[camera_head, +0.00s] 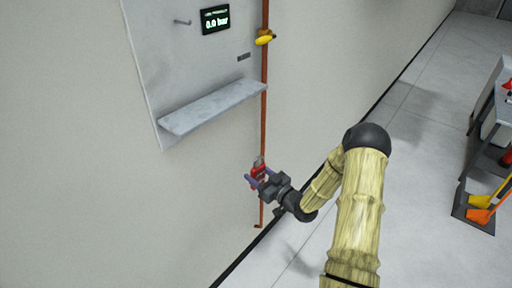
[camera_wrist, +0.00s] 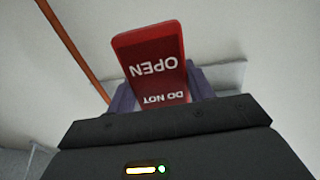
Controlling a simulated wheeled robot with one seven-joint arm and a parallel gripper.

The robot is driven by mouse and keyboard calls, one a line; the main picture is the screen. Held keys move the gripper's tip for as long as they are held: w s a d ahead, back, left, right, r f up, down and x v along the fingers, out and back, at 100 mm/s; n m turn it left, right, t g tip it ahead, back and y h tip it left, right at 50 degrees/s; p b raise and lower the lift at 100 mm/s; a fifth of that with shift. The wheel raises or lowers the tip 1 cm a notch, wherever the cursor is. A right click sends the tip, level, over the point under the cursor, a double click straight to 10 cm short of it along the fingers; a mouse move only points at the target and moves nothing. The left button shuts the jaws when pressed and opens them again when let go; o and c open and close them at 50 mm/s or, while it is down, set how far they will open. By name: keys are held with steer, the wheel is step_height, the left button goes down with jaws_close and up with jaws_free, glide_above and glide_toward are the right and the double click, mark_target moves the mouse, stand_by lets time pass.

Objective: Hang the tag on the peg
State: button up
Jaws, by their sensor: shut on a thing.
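A red tag (camera_wrist: 152,52) with white lettering "DO NOT OPEN", upside down in the wrist view, is held between the fingers of my gripper (camera_wrist: 158,92). In the head view the tag (camera_head: 259,170) is a small red shape between the fingertips of my gripper (camera_head: 259,180), low in front of the wall near the copper tube. The peg (camera_head: 183,22) sticks out from the upper left of the grey wall panel, well above and left of my gripper. The peg is bare. Any hole in the tag is not visible.
A grey shelf (camera_head: 212,106) juts from the panel (camera_head: 165,60) between gripper height and the peg. A display reading 0.0 bar (camera_head: 215,20) is right of the peg. A copper tube (camera_head: 264,90) with a yellow valve handle (camera_head: 265,38) runs down the wall. A cart (camera_head: 480,210) stands far right.

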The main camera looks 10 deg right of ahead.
steer(key=s+a+f+m+t+h+b, duration=0.1)
steer(key=s+f+m+h, duration=0.2)
steer(key=s+f, duration=0.3)
steer(key=s+a+f+m+t+h+b, duration=0.1)
steer(key=s+f+h, duration=0.5)
steer(key=f, duration=0.8)
steer(key=shift+a+m+b, duration=0.45)
steer(key=shift+m+b, duration=0.05)
steer(key=shift+m, duration=0.5)
